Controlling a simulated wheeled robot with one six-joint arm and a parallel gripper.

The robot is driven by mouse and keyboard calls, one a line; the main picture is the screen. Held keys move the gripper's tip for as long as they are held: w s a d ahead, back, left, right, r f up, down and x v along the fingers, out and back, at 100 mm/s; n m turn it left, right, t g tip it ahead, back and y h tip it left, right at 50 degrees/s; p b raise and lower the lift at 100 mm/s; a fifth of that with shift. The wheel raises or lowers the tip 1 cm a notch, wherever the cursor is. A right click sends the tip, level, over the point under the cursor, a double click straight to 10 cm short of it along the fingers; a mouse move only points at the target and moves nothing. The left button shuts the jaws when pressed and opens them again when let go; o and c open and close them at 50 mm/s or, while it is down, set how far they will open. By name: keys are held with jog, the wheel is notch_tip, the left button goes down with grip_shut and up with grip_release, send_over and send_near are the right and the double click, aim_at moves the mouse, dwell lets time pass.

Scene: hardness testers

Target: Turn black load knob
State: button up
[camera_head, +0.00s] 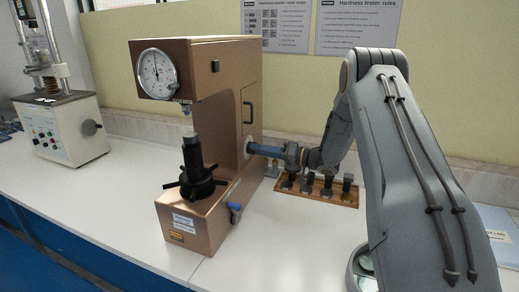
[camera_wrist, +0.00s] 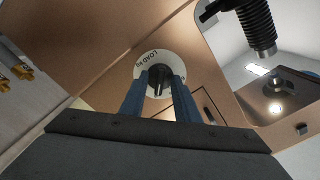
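The black load knob (camera_wrist: 158,84) sits on a round white dial marked "LOAD" on the side of the copper-coloured hardness tester (camera_head: 213,90). In the wrist view my gripper (camera_wrist: 160,80) points at the dial, with one blue finger on each side of the knob. A gap shows between the fingers, and I see no clear contact with the knob's grip bar. In the head view my gripper (camera_head: 250,149) reaches from the right to the white dial (camera_head: 247,151), and its fingers hide the knob.
A blue-handled part (camera_head: 235,208) sticks out low on the tester's side. A glass-like dish (camera_head: 362,268) stands at the front right. Another tester (camera_head: 62,125) is far left.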

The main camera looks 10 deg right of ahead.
jog(key=shift+a, duration=0.1)
grip_shut()
jog(key=shift+n+b, duration=0.3)
jog(key=shift+n, duration=0.1)
jog(key=n+b, duration=1)
jog(key=n, duration=0.7)
jog(key=shift+w, duration=0.2)
dwell(0.5)
